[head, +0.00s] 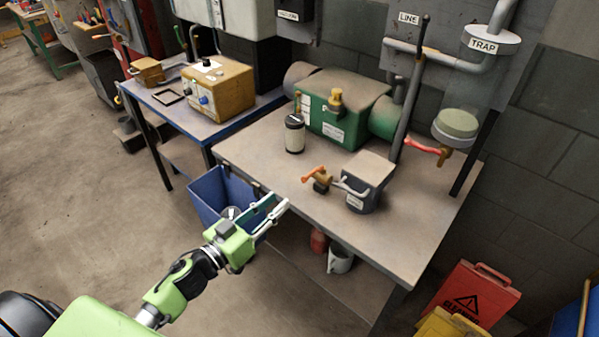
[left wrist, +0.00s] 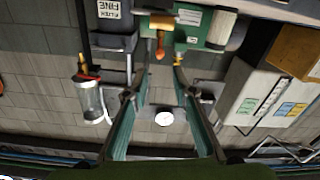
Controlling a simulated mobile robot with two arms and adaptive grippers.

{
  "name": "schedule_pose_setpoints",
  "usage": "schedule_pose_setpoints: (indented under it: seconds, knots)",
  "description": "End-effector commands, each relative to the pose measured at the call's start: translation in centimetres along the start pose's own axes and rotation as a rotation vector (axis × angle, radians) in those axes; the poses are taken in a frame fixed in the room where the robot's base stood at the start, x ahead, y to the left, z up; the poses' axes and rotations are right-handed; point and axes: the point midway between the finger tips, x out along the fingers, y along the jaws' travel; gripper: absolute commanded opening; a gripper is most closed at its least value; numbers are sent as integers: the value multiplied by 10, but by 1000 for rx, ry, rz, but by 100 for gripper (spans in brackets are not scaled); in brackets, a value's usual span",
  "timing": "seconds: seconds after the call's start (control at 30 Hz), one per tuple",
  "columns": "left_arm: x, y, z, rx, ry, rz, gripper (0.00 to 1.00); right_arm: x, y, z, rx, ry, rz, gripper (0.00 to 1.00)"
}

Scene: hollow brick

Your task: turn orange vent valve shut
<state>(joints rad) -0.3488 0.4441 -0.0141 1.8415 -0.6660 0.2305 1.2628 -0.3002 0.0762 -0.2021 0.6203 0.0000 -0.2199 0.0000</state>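The orange vent valve (head: 317,178), with an orange lever on a brass body, stands on the workbench (head: 255,148) near its front edge. Its lever points left in the head view. An orange valve handle (left wrist: 160,24) also shows at the top of the left wrist view, which looks upside down. My left gripper (head: 280,205) is open and empty at the bench's front edge, left of and nearer than the valve, apart from it. Its two fingers (left wrist: 160,97) stand wide apart in the left wrist view. My right gripper is out of view.
A dark pot (head: 362,190) with a grey lever stands right of the valve. A black-and-white canister (head: 295,135) and a green machine (head: 332,108) stand behind. A red-handled valve (head: 428,149) hangs at right. A blue bin (head: 208,193) is below the bench edge.

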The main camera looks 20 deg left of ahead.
Motion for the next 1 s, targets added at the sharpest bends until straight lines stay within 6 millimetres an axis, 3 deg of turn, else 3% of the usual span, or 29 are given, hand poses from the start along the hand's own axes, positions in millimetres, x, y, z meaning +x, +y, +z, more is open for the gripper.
schedule_pose_setpoints:
  seconds: [0.27, 0.6, 0.8, 1.0]
  knots:
    - [47, -1, -2, 0, 2, -3, 25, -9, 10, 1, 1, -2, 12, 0]
    - [111, -1, 0, -2, -1, -4, 25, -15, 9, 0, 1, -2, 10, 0]
    - [130, -2, 2, -1, -2, -5, 25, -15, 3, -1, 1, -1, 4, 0]
    - [133, -2, 2, 0, -3, -4, 25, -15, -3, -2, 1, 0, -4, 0]
